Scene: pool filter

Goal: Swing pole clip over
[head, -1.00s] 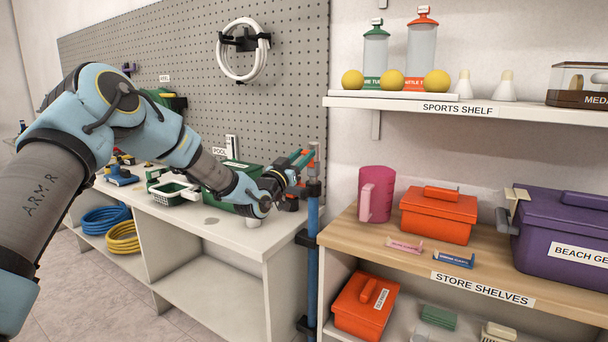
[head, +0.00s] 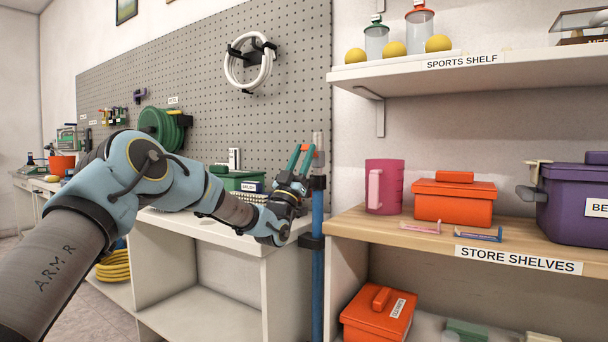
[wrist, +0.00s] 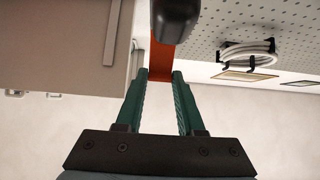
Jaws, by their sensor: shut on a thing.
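The upright pole (head: 318,235), blue below and grey at its top, stands at the end of the white bench. An orange clip (head: 317,154) shows at its upper part. My gripper (head: 301,150) is beside the pole's top, on its left, with green fingers pointing up. In the wrist view my gripper (wrist: 160,76) has its fingertips shut on the orange clip (wrist: 160,58), a flat strip between them. A dark rounded part above the strip hides some of it. Where the clip meets the pole is not clear.
Black holders (head: 312,242) carry the pole. The white bench (head: 210,232) and pegboard (head: 210,90) lie left. The wooden store shelf (head: 400,232), with a pink jug (head: 384,187) and orange box (head: 453,203), is close on the right.

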